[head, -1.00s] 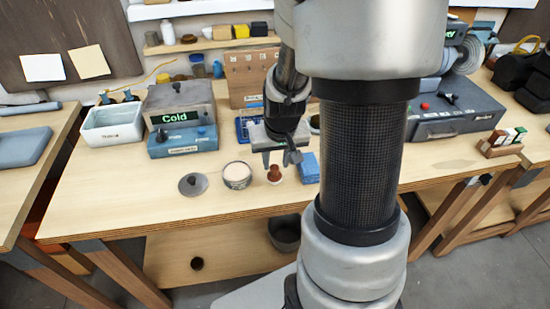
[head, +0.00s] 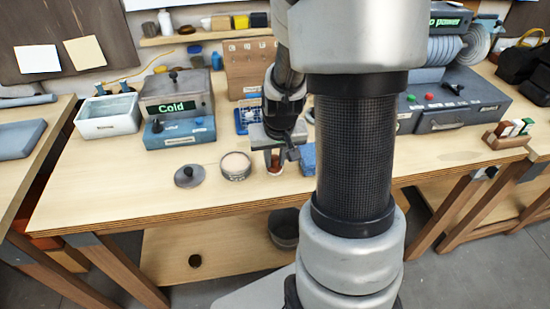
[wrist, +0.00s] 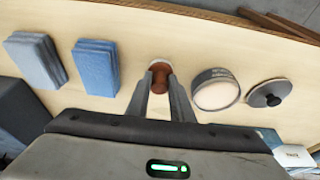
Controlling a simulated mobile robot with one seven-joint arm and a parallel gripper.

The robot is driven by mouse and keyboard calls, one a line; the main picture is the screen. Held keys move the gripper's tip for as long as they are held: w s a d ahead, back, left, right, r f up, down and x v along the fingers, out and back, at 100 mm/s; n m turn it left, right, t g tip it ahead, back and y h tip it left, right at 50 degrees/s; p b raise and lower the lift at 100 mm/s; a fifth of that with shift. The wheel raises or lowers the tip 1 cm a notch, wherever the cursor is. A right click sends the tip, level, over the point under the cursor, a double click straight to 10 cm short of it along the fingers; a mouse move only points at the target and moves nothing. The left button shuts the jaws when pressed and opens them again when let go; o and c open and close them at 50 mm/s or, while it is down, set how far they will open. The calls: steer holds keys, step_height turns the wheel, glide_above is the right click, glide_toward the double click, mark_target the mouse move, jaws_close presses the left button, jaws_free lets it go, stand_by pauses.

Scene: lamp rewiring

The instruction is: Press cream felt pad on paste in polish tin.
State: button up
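The felt pad (head: 275,168) has a reddish-brown knob and a pale base. It stands upright on the bench, and in the wrist view its knob (wrist: 160,76) shows between my fingertips. My gripper (head: 275,160) points down with one finger on each side of the knob; it looks open, and I cannot tell whether the fingers touch it. The polish tin (head: 236,176) stands uncovered just left of the pad, with pale paste (head: 236,163) inside. In the wrist view the tin (wrist: 215,103) is right of the pad.
The tin's grey lid (head: 190,177) lies flat left of the tin. Blue folded cloths (wrist: 95,68) lie close to my gripper on its other side. A box reading "Cold" (head: 180,125) and a white tray (head: 108,117) stand behind. The bench front is clear.

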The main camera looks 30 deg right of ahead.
mark_target(274, 155)
steer(key=shift+r+p, duration=1.85)
steer(key=shift+r, duration=0.7)
steer(key=shift+c, duration=0.4)
